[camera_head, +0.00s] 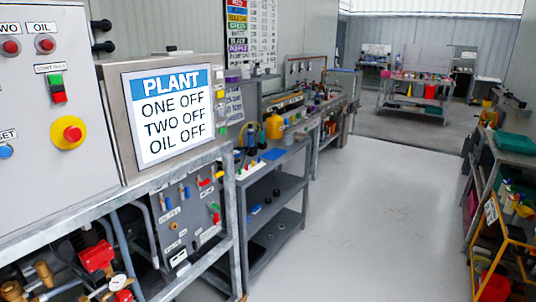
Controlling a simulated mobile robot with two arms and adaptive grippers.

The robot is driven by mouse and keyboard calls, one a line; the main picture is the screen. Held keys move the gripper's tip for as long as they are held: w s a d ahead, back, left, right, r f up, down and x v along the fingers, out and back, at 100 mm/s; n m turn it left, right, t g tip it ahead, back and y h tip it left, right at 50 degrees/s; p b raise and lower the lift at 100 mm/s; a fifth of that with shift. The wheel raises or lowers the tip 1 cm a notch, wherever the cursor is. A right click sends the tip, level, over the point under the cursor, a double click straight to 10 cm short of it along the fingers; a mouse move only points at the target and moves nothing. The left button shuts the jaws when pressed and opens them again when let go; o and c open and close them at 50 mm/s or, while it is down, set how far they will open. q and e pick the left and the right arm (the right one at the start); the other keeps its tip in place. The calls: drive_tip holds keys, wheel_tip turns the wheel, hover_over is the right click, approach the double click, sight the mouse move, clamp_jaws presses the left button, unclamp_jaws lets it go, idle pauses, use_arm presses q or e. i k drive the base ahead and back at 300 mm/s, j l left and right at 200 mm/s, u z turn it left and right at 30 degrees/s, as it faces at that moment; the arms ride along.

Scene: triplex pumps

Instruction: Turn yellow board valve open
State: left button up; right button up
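A grey valve board (193,215) stands under the metal frame, left of centre. It carries several small coloured handles. A small yellow handle (219,174) shows near the board's upper right edge, beside a red one (204,183). Blue handles (185,192) sit to their left, and a green one (214,206) is lower right. The yellow handle is too small for me to tell whether its valve is open or shut. Neither of my grippers is in view.
A control panel (40,120) with red and yellow buttons and a PLANT sign (168,112) stand above the board. A grey frame rail (120,198) runs in front. Shelves (275,185) stand beside it. The pale floor (370,200) is clear; an orange trolley (488,232) stands right.

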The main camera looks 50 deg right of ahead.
sight(219, 174)
drive_tip(key=l+z, duration=0.25)
drive_tip(key=l, duration=0.45)
drive_tip(key=l+z, duration=0.25)
drive_tip(key=l, duration=0.5)
drive_tip(key=i+l+z, duration=0.1)
drive_tip(key=l+z, duration=0.15)
drive_tip(key=l, duration=0.45)
